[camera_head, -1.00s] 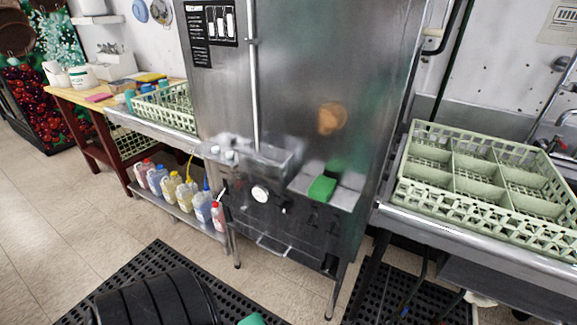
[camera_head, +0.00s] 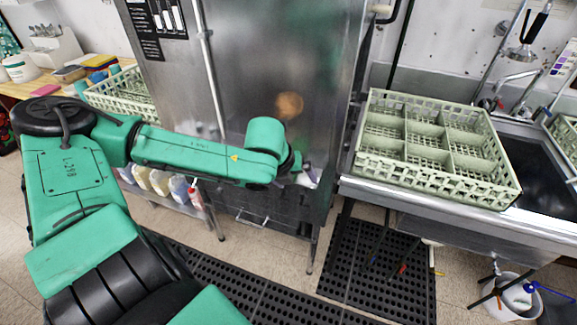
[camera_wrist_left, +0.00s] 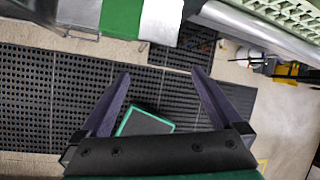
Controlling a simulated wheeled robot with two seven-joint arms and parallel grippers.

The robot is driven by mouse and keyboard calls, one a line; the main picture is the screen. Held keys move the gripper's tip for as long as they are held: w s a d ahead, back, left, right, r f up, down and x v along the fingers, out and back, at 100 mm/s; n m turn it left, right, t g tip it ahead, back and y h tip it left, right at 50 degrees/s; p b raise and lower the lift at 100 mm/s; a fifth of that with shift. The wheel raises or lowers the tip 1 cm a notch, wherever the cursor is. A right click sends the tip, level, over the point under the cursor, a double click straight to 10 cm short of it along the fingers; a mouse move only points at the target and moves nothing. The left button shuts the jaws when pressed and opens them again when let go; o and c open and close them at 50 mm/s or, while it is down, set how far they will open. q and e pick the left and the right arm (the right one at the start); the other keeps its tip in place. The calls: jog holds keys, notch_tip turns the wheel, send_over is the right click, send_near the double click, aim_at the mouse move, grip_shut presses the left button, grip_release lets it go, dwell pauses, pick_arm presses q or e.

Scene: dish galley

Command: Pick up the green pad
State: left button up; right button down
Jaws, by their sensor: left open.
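The green pad (camera_wrist_left: 121,18) shows at the top of the left wrist view, on the ledge at the front of the steel dish machine, beside a bright pale patch. It lies beyond my fingertips, a little left of the middle between them, and the jaws do not touch it there. In the head view my arm and gripper hide the pad. My left gripper (camera_head: 311,178) is at the front of the machine; its two dark purple fingers (camera_wrist_left: 160,74) are spread apart with nothing between them. My right gripper is in neither view.
The steel machine (camera_head: 255,60) stands right before my arm. A pale green divided rack (camera_head: 435,185) sits on the steel counter to the right, by a sink (camera_head: 545,175). Another rack (camera_head: 120,95) stands at left. Bottles (camera_head: 160,182) stand below. Black mats (camera_head: 385,275) cover the floor.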

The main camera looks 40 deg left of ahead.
pick_arm(q)
jog(key=a+r+m+y, duration=0.2)
jog(key=a+r+m, duration=0.2)
jog(key=a+r, duration=0.25)
jog(key=b+x, duration=0.1)
jog(key=x, duration=0.4)
jog(key=b+x, duration=0.1)
jog(key=x, duration=0.4)
jog(key=shift+w+d, duration=0.1)
jog(key=shift+d, duration=0.15)
jog(key=b+x, duration=0.1)
jog(key=x, duration=0.2)
jog(key=shift+w+a+f, duration=0.15)
jog(key=shift+w+f, duration=0.05)
jog(key=shift+f, duration=0.05)
jog(key=shift+w+f, duration=0.15)
jog(key=shift+w, duration=0.05)
jog(key=shift+s, duration=0.1)
jog(key=c, duration=1.3)
